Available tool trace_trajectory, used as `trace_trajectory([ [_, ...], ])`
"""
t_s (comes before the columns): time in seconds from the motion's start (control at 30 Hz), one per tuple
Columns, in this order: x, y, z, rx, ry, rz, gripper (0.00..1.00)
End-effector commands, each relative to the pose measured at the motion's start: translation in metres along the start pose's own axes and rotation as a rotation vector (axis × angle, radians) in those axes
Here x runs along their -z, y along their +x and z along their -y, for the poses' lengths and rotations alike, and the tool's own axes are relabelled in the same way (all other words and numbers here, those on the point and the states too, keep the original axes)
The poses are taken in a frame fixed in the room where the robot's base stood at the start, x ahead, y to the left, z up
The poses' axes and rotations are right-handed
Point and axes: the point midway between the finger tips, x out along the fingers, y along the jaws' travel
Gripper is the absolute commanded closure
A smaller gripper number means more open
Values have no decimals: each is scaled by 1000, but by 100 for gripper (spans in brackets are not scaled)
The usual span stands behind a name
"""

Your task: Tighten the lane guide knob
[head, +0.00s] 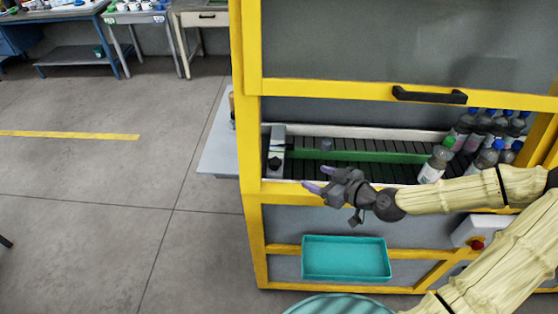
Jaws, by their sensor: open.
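A green lane guide (355,156) runs along the dark conveyor (305,171) inside the yellow-framed machine. At its left end stands a grey bracket (278,143) with a small dark knob (275,163) low on its front. A short dark grey cylinder (326,144) stands by the guide further right; I cannot tell which of the two is the lane guide knob. My gripper (319,179) is open, its purple-tipped fingers pointing left at the conveyor's front edge. It is to the right of the bracket and apart from it. Nothing shows between the fingers.
Several bottles (465,130) crowd the conveyor's right end; one green-capped bottle (436,162) leans in front. The guard door (360,45) with a black handle (430,96) is above the opening. A teal tray (345,277) and red button (478,245) are below. Open floor lies left.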

Motion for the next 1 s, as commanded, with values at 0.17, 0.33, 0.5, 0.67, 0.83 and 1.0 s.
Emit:
trace_trajectory([
  [0.17, -1, 0, 0, 2, 0, 4, 38],
  [0.33, -1, 4, 1, 3, 1, 5, 38],
  [0.5, 0, 19, 2, 6, 1, 4, 38],
  [0.67, 1, 40, 2, 6, 2, 4, 38],
  [0.83, 1, 66, 2, 6, 3, 5, 38],
  [1.0, 0, 96, 2, 6, 3, 6, 38],
])
